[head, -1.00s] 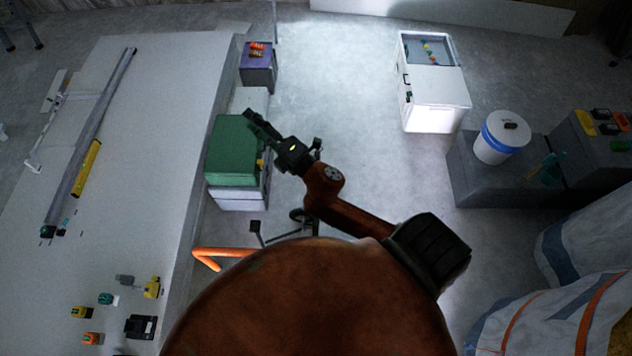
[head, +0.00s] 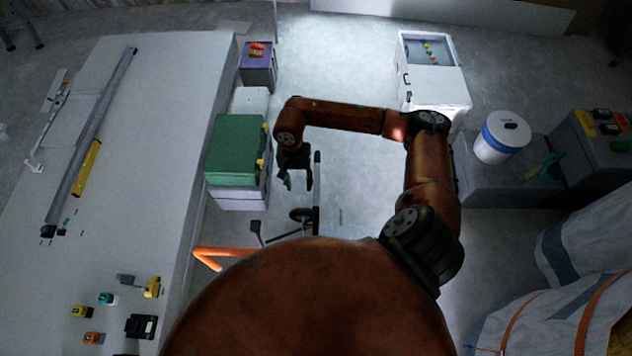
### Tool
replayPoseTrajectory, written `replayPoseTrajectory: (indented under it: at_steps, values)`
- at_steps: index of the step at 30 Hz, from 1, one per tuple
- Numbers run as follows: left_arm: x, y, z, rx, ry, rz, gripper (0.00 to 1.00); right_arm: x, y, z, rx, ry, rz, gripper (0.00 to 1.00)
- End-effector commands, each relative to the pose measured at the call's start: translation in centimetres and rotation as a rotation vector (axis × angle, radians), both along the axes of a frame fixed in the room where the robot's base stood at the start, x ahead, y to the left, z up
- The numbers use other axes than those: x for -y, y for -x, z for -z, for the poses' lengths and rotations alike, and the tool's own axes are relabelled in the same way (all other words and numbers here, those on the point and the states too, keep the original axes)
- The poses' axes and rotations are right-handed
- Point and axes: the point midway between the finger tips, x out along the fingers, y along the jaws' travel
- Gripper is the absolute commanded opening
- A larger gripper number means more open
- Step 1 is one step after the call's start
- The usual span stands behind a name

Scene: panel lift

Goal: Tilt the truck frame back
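A dark, thin frame with a black wheel (head: 300,214) stands on the floor right of the green-topped cabinet. It looks like the truck frame (head: 317,205). Its upright bar shows right of my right gripper, and its lower part is hidden behind my own body. An orange bent tube (head: 222,251) shows at the left of my body; I cannot tell whether it belongs to the frame. My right gripper (head: 297,185) hangs fingers down just left of the upright bar, with a gap between its fingers and nothing seen in it. I cannot tell whether it touches the bar. My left gripper is not in view.
A long white table (head: 150,130) fills the left side. The green-topped cabinet (head: 235,150) stands beside it, with a purple box (head: 258,65) behind. A white cabinet (head: 440,90), a white bucket (head: 502,140) and grey cases stand at right. The middle floor is clear.

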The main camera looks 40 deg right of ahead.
Motion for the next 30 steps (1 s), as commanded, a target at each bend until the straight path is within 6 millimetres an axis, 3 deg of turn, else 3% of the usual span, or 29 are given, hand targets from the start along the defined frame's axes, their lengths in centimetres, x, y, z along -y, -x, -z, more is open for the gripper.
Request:
replayPoseTrajectory:
  at_steps: [1,3,6,21,30]
  values:
    - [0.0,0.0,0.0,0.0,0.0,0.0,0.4,2.1,-0.3,-0.4,-0.008,0.064,-0.017,0.38]
    - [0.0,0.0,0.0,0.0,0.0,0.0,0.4,4.0,-0.4,-0.7,-0.019,0.126,-0.035,0.38]
    - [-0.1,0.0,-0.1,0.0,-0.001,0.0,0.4,5.4,-0.3,-0.7,-0.031,0.166,-0.046,0.38]
    - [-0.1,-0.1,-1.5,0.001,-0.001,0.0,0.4,6.5,0.6,5.8,-0.033,0.168,-0.046,0.38]
    - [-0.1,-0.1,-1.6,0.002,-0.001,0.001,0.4,6.6,0.7,6.7,-0.031,0.168,-0.046,0.38]
